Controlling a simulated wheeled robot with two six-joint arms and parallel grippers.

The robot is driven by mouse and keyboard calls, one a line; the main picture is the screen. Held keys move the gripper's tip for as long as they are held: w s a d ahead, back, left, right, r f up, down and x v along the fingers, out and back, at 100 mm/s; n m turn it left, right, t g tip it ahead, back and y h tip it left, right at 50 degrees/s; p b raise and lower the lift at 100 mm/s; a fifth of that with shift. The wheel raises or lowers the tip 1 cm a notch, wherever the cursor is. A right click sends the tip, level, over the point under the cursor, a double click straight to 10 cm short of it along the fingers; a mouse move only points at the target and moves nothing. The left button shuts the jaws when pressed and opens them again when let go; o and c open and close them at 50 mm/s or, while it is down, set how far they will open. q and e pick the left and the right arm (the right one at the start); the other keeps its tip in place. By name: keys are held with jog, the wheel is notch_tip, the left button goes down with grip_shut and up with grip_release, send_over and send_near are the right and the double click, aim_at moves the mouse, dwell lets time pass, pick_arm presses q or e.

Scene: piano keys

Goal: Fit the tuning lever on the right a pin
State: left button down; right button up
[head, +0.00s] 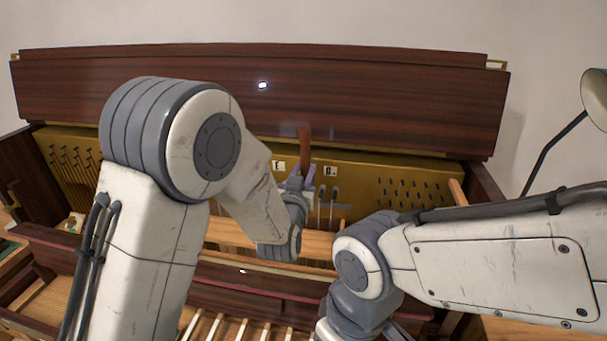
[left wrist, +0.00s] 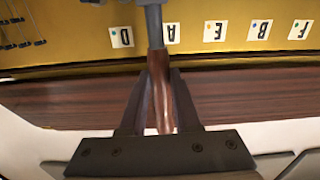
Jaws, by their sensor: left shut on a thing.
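My left gripper (head: 300,182) is in front of the gold pin plate (head: 360,183). In the left wrist view it (left wrist: 160,100) is shut on the brown wooden handle of the tuning lever (left wrist: 162,92). The handle also shows in the head view (head: 304,137), standing up above the gripper.
Tuning pins (head: 400,191) stand in groups on the plate. Lettered labels include E (head: 278,167), G (head: 330,171) and, in the wrist view, D (left wrist: 121,37). The raised dark lid (head: 400,95) stands behind. A lamp (head: 595,98) is at the far right.

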pick_arm(q)
jog(key=shift+w+d, duration=0.15)
jog(key=shift+w, duration=0.45)
jog(key=shift+w+d, duration=0.1)
jog(key=shift+w, duration=0.35)
grip_release()
jog(key=shift+s+f+b, duration=0.1)
jog(key=shift+s+b, duration=0.4)
jog(key=shift+s, duration=0.1)
jog(key=s+a+b, duration=0.1)
jog(key=s+b, duration=0.1)
jog(key=s, duration=0.5)
jog(key=shift+s+a, duration=0.35)
jog(key=shift+a, duration=0.05)
